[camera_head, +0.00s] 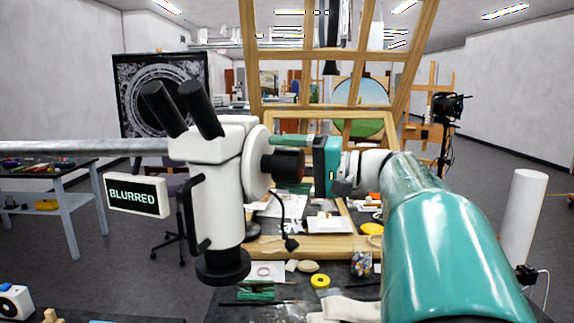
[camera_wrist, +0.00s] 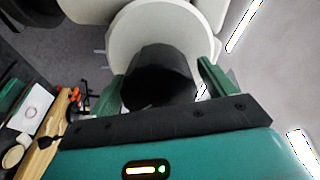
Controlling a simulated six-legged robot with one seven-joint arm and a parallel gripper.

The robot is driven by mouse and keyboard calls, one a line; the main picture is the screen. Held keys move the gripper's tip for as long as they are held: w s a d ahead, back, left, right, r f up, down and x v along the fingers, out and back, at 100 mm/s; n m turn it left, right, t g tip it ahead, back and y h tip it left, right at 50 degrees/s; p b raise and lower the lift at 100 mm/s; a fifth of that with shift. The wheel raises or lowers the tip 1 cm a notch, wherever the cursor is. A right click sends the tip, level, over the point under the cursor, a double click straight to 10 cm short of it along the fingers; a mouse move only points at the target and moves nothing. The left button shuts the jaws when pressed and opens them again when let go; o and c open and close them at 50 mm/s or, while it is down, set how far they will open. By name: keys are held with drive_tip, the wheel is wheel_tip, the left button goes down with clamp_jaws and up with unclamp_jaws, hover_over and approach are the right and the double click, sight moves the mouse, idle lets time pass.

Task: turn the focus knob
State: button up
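A white microscope (camera_head: 215,190) with two black eyepieces stands at centre left. Its dark, round focus knob (camera_head: 288,164) sticks out to the right from a white disc-shaped housing. A display beside it (camera_head: 137,194) reads "BLURRED". My teal gripper (camera_head: 275,165) points left at the knob, one green finger above it and one below. In the wrist view the black knob (camera_wrist: 158,82) lies between the two green fingers of my gripper (camera_wrist: 159,72). A narrow gap shows beside the right finger, and the fingers look open around the knob. Contact on the left side is hard to tell.
A workbench (camera_head: 340,277) below holds a yellow tape roll (camera_head: 320,282), papers and small tools. A wooden frame (camera_head: 325,80) rises behind. A dark cable (camera_head: 288,225) hangs under the knob. A white cylinder (camera_head: 522,220) stands at right.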

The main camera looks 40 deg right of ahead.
drive_tip(key=v, duration=1.3)
drive_tip(key=shift+s+d, duration=0.3)
idle(1.6)
drive_tip(key=w+a+n, duration=0.3)
drive_tip(key=w+n, duration=0.1)
drive_tip(key=n, duration=0.1)
drive_tip(key=w+a+n, duration=0.3)
drive_tip(key=w+n, duration=0.1)
drive_tip(key=w+a+n, duration=0.3)
drive_tip(key=w+n, duration=0.1)
drive_tip(key=n, duration=0.1)
drive_tip(key=shift+a+f+n, duration=0.1)
drive_tip(key=shift+f+n, duration=0.1)
drive_tip(key=shift+n, duration=0.1)
drive_tip(key=c, duration=1)
